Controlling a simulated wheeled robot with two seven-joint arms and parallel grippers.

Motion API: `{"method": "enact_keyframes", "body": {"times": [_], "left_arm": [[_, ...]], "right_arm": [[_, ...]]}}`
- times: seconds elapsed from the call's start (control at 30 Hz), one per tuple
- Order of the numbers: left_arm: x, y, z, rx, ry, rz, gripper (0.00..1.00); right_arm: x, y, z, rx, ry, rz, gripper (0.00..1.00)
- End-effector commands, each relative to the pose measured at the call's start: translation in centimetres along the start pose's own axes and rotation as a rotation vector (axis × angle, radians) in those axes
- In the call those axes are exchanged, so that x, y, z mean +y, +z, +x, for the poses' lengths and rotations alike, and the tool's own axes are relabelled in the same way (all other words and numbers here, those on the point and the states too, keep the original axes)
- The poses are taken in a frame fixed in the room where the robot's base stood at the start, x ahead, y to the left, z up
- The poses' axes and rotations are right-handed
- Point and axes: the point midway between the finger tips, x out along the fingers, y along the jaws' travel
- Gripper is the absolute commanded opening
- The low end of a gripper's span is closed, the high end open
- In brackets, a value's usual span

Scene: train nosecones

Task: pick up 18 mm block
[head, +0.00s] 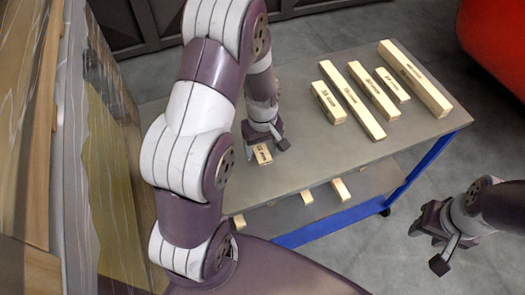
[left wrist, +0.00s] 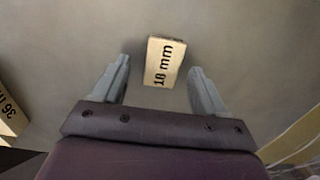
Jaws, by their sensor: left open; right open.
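The 18 mm block (left wrist: 164,61) is a small pale wooden block with its label facing up. It lies on the grey table top, between and slightly beyond the fingertips in the left wrist view. In the head view the small block (head: 262,154) lies near the table's front left, close by my left gripper (head: 266,140). My left gripper (left wrist: 160,75) is open and empty, with a finger on each side of the block and gaps between. My right gripper (head: 436,242) is open and empty, off the table's right front side, over the floor.
Several longer wooden blocks, such as the long one (head: 415,80), lie in a row on the grey table (head: 290,98). A block marked 36 (left wrist: 10,115) shows at the left edge of the left wrist view. More blocks (head: 340,190) rest on a lower shelf. A blue frame (head: 425,160) edges the table.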

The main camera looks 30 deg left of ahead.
Motion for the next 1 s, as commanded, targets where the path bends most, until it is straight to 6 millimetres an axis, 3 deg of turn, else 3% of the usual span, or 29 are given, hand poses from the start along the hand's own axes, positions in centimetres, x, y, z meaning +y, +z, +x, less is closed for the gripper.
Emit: {"method": "enact_keyframes", "body": {"times": [0.1,0.33,0.5,0.83,1.0], "left_arm": [[0.0,0.0,1.3,0.001,0.000,0.000,0.72],[0.0,-0.1,1.5,0.002,0.002,0.000,0.69],[0.0,-0.1,1.4,0.002,0.002,0.000,0.14],[0.0,-0.1,1.2,0.003,0.002,0.000,0.13],[0.1,-0.1,-0.6,0.005,0.004,0.000,0.13]], "right_arm": [[0.0,0.0,-0.1,0.000,0.000,0.000,0.43],[0.0,0.0,0.0,0.000,0.000,0.000,0.43],[0.0,0.0,0.0,0.000,0.000,0.000,0.43],[0.0,0.0,0.0,0.000,0.000,0.000,0.43],[0.0,0.0,0.1,0.000,0.000,0.000,0.43]]}}
